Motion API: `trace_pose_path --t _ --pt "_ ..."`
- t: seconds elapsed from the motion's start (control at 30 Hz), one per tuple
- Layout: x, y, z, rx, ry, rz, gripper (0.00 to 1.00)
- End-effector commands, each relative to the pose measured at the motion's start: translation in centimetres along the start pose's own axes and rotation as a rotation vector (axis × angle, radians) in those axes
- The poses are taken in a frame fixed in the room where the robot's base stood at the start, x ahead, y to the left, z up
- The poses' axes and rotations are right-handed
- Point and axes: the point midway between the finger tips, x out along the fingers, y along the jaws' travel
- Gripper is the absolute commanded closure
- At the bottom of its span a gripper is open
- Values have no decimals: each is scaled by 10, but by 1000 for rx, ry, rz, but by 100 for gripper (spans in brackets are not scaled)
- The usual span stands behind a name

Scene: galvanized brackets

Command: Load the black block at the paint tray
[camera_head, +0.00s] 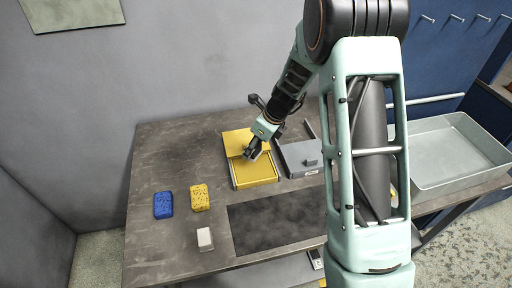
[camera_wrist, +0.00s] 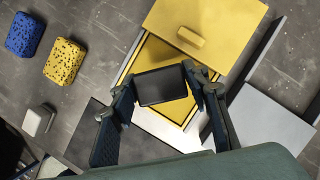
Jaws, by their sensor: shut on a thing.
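My gripper (camera_head: 254,150) is shut on a black block (camera_wrist: 161,86), with one finger on each side of it in the wrist view (camera_wrist: 160,80). The block is over the open part of a yellow box (camera_wrist: 146,58). The wrist view does not show clearly how high it is above the box floor. The box's yellow lid (camera_wrist: 228,25), with a small raised handle, covers its far part; the box also shows in the head view (camera_head: 256,174). I cannot tell which container is the paint tray.
A grey box (camera_head: 297,158) with a handle stands right of the yellow box. A blue sponge (camera_head: 163,205), a yellow sponge (camera_head: 200,197) and a pale block (camera_head: 205,239) lie front left. A dark mat (camera_head: 270,222) lies in front. A large grey tray (camera_head: 428,186) is at the right.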

Motion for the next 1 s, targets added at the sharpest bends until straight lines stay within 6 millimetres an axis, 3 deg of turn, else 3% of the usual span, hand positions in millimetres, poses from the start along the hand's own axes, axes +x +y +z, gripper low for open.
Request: trace_pose_path --t 0.6,1.0 --pt "51 -1 -22 1 0 -1 77" --pt "54 0 -23 0 0 -1 77"
